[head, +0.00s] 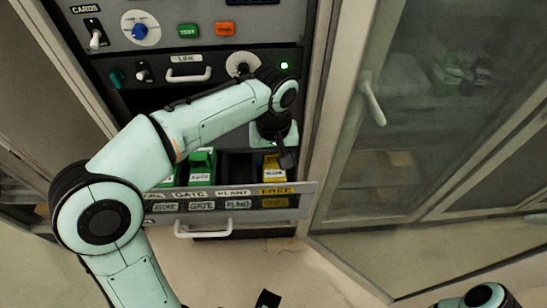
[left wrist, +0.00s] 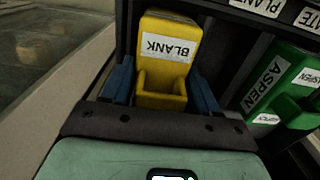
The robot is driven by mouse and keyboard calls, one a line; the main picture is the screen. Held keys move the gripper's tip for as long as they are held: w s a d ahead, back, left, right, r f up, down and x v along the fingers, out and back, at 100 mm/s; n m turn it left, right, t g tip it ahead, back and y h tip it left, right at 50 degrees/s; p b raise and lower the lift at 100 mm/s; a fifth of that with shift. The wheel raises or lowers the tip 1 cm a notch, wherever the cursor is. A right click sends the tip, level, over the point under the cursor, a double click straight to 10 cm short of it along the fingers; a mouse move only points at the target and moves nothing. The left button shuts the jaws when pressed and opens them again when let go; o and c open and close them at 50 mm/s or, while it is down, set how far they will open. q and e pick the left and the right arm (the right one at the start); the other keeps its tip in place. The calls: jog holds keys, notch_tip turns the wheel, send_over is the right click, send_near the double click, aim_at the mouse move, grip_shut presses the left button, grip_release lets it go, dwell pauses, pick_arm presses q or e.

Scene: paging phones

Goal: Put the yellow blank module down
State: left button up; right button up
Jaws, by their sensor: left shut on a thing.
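The yellow blank module (head: 272,168) is at the right end of the pulled-out drawer (head: 305,190), behind the yellow FREE label. In the left wrist view the module (left wrist: 165,55) shows its white BLANK label, between two blue finger pads. My left gripper (head: 283,157) comes down from above and is shut on it; in the left wrist view the gripper (left wrist: 160,92) has one pad on each side. I cannot tell whether the module rests on the slot floor. My right gripper is not in view.
A green module (head: 202,165) stands in the GATE slot; the PLANT slot (head: 238,167) beside the yellow module is empty. The green module labelled ASPEN (left wrist: 280,85) shows in the left wrist view. A glass cabinet door (head: 400,110) stands close on the right.

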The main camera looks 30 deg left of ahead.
pick_arm(q)
jog(key=shift+f, duration=0.2)
jog(key=o, duration=1.1)
jog(key=shift+r, duration=0.15)
notch_tip(320, 180, up, 12)
jog(key=p, duration=0.3)
jog(key=shift+r, duration=0.1)
